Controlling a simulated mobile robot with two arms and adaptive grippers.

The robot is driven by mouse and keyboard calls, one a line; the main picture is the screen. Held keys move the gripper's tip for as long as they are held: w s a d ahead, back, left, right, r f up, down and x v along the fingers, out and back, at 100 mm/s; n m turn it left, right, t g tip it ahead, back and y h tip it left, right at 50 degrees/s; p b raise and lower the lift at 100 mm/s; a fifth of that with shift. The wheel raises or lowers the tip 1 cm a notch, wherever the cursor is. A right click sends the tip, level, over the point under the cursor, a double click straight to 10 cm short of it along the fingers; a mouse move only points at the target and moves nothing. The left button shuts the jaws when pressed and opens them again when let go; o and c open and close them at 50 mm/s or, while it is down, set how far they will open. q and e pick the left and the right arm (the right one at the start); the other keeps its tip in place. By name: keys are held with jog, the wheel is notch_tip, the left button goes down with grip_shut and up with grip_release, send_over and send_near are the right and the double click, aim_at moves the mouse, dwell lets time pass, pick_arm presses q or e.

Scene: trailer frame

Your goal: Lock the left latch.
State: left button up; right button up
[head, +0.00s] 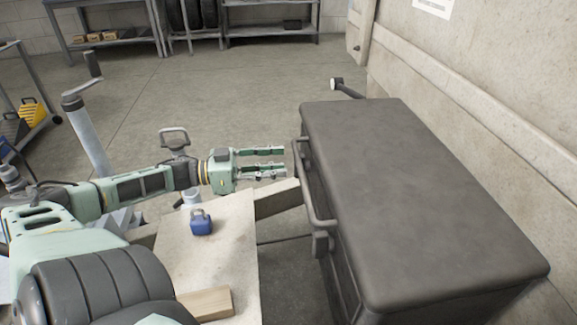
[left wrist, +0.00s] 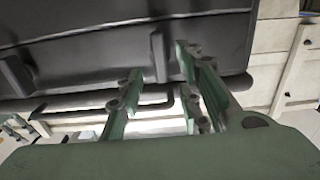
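The dark grey toolbox (head: 420,195) has its lid down. The left latch (head: 297,156) is at the far end of its front face, partly hidden by a handle bar (head: 314,187). My left gripper (head: 284,161) is open, level, with its fingertips just short of this latch. In the left wrist view, the latch (left wrist: 158,57) shows between the spread fingers of the gripper (left wrist: 160,68); I cannot tell if they touch it, or if it is locked. A second latch (head: 321,243) is at the near end, also in the left wrist view (left wrist: 17,75). My right gripper is not in view.
A blue padlock (head: 201,223) stands on a pale board (head: 170,262) left of the toolbox, with a wooden block (head: 207,303) nearer. A beige wall (head: 480,70) runs close behind the toolbox. Shelves (head: 270,30) stand far off. The floor beyond is clear.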

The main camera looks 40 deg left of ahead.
pick_arm(q)
jog(key=shift+b+x, duration=0.9)
jog(key=shift+x, duration=1)
grip_shut()
